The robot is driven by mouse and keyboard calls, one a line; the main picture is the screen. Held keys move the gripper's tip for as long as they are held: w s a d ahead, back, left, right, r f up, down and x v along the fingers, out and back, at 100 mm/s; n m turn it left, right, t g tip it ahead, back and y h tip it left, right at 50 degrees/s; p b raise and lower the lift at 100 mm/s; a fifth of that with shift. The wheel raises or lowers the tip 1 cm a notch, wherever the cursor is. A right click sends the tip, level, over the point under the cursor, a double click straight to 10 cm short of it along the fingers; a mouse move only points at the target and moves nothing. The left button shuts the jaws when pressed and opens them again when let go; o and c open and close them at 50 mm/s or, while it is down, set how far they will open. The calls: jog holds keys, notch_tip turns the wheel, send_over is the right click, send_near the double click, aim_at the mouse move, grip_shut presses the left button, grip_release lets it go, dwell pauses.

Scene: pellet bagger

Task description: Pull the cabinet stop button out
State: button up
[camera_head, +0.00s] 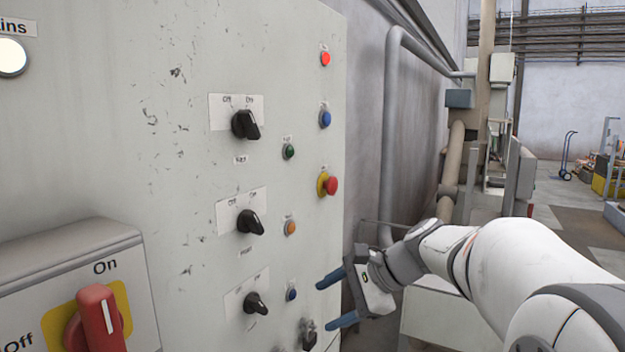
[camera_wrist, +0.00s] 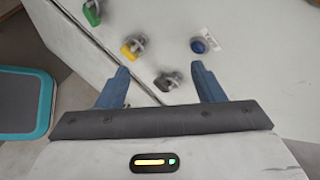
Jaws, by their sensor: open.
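The cabinet stop button (camera_head: 331,186) is a red mushroom head on a yellow ring, near the right edge of the cabinet face in the head view. I do not see it in the wrist view. My gripper (camera_head: 334,301) is open and empty, below the stop button and apart from it, with its blue fingers pointing at the lower right part of the cabinet (camera_head: 180,150). In the wrist view, the fingers (camera_wrist: 160,70) spread on either side of a dark switch (camera_wrist: 168,81); I cannot tell how far off it is.
A blue button (camera_head: 291,294), an orange button (camera_head: 290,228) and a green button (camera_head: 289,151) sit left of the stop button's column. Black rotary knobs (camera_head: 250,221) stand farther left. A red On/Off handle (camera_head: 97,318) juts out at lower left. A grey pipe (camera_head: 391,130) runs behind the cabinet.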

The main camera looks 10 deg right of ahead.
jog(key=w+d+r+m+t+y+p, duration=0.25)
jog(key=w+d+r+m, duration=0.2)
jog(key=w+r, duration=0.45)
jog(key=m+t+y, duration=0.3)
jog(key=m+t, duration=0.1)
send_near(335, 186)
jog(key=x, duration=0.2)
jog(key=p+x, duration=0.2)
jog(key=x, duration=0.5)
jog(key=shift+w+a, duration=0.15)
jog(key=shift+c, duration=0.4)
